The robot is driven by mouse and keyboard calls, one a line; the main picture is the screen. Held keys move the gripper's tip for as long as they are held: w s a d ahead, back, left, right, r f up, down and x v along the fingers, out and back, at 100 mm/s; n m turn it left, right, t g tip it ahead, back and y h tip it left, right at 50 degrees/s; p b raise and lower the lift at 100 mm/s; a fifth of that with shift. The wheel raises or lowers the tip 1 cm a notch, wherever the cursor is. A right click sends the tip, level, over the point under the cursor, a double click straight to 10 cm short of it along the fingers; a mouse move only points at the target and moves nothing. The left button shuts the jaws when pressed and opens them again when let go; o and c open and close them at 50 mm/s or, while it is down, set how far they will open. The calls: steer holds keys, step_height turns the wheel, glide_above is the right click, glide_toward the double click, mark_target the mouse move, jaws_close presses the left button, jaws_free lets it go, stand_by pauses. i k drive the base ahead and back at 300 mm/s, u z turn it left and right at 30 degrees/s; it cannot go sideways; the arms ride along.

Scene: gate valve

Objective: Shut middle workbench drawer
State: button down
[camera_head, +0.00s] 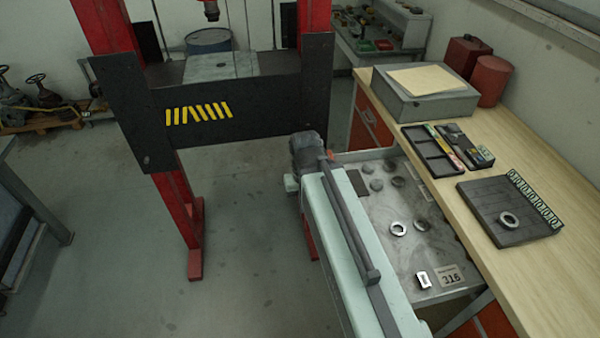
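An open workbench drawer (385,215) sticks out to the left from under the wooden bench top. Its grey metal inside holds metal rings, several dark round parts and a tag marked 316. The drawer's front is hidden behind my arm, and I cannot tell from this view that it is the middle one. My arm reaches from the bottom edge along the drawer's left side. The dark wrist end of my gripper (306,158) is near the drawer's far left corner. Its fingertips are hidden, so contact with the drawer cannot be seen.
The bench top (545,170) carries a grey box (425,100), red cans, a black tray (432,150) and a dark board with a ring (490,215). A red press frame (185,215) stands beyond my arm. Floor (110,270) at the left is clear.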

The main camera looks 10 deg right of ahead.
mark_target(410, 254)
steer(key=u, duration=0.55)
steer(key=i, duration=0.5)
steer(key=u, duration=1.05)
